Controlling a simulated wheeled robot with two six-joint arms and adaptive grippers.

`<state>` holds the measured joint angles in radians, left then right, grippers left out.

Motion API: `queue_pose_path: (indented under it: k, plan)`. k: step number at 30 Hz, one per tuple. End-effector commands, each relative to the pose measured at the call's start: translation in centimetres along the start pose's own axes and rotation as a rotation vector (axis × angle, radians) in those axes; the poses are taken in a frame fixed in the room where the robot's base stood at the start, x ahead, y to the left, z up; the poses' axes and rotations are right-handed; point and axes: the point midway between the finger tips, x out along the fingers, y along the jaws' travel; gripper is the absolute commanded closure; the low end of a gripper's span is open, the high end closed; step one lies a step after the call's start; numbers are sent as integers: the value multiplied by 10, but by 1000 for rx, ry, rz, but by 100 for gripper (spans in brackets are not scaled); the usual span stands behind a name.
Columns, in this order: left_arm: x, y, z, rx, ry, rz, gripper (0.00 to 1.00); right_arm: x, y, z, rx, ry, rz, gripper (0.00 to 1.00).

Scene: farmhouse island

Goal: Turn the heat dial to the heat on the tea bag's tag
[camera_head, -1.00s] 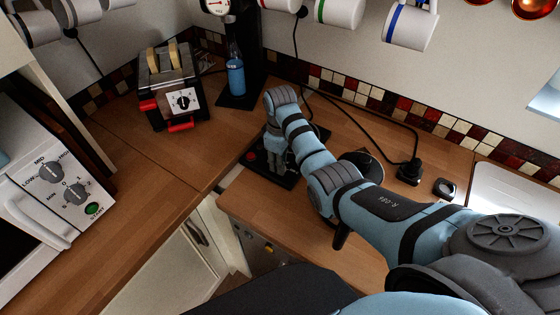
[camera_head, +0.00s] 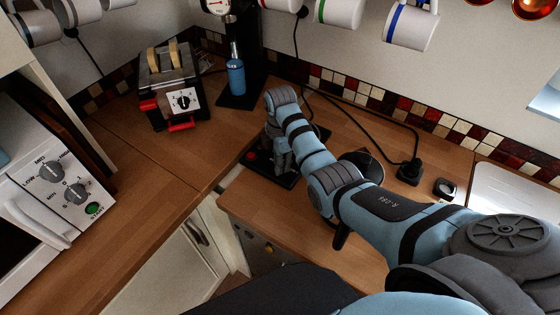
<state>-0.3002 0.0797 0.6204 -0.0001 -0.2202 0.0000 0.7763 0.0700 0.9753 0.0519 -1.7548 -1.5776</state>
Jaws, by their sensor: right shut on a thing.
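My right gripper (camera_head: 284,170) points down at a black base plate (camera_head: 258,170) on the wooden counter. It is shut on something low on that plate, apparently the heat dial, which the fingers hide. A red round spot (camera_head: 251,156) shows on the plate left of the fingers. No tea bag or tag can be made out. My left gripper is not in view.
A toaster (camera_head: 168,85) with red levers stands at the back left, near a blue bottle (camera_head: 236,76). A white appliance with knobs (camera_head: 50,171) is at left. A dark round object (camera_head: 368,160) is partly behind my right arm. Mugs (camera_head: 411,25) hang above.

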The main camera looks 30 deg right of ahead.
Motion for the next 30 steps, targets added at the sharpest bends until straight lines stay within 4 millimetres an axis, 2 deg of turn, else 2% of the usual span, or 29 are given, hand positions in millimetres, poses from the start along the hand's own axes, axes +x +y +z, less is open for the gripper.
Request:
queue_pose_path:
  k: [12,30]
  plan:
    - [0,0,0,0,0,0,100,-5,4,2,-239,-6,14,100]
    - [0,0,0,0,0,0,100,-5,4,2,-287,-7,15,100]
